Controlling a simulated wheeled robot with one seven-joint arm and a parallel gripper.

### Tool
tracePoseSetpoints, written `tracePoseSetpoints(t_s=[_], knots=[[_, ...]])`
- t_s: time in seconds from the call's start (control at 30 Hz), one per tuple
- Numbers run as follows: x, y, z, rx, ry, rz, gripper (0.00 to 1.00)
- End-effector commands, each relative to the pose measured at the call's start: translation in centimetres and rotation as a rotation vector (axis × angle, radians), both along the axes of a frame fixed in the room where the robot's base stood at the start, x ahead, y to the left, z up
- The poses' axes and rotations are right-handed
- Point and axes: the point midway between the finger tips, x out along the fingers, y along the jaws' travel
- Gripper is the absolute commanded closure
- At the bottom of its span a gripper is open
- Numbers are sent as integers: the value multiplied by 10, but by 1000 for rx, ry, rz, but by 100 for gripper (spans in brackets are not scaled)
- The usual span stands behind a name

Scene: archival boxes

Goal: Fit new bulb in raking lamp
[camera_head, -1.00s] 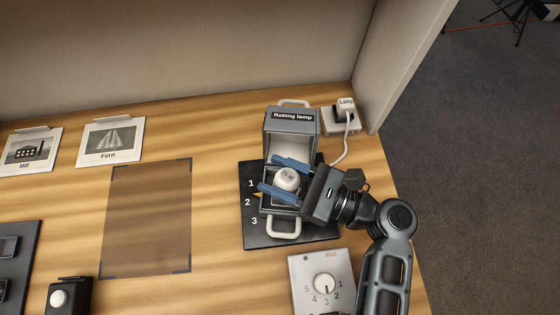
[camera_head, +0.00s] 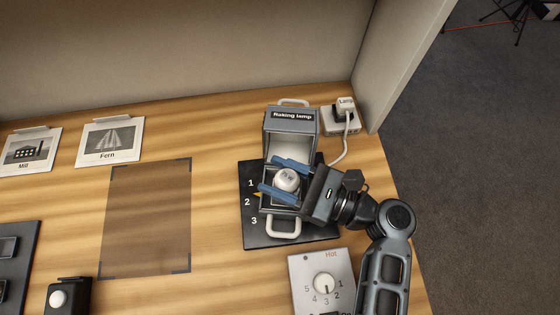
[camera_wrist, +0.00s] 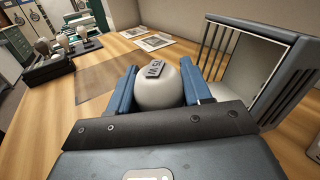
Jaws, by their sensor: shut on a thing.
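The raking lamp (camera_head: 291,125) stands open on a black base plate marked 1, 2, 3, with its labelled lid raised at the back. A round white bulb (camera_head: 287,181) with a small label on top sits at the lamp's lower housing. My gripper (camera_head: 269,174) reaches in from the right and is shut on the bulb, one blue finger on each side. In the wrist view the bulb (camera_wrist: 156,92) shows between both fingers, its dark label on top, beside the lamp's slatted housing (camera_wrist: 240,62). The bulb's base and the socket are hidden.
The lamp's plug (camera_head: 346,104) is in a white outlet at the back right. A dial box (camera_head: 323,286) marked Hot stands in front of the lamp. Fern (camera_head: 109,143) and Mill (camera_head: 31,151) cards lie at the left. The dark mat (camera_head: 147,220) is bare.

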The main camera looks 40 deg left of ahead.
Motion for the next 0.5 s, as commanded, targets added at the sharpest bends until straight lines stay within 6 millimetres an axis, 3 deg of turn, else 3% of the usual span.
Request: tracePoseSetpoints(t_s=[0.5], knots=[[-1,0,-13,-4,2,0,81]])
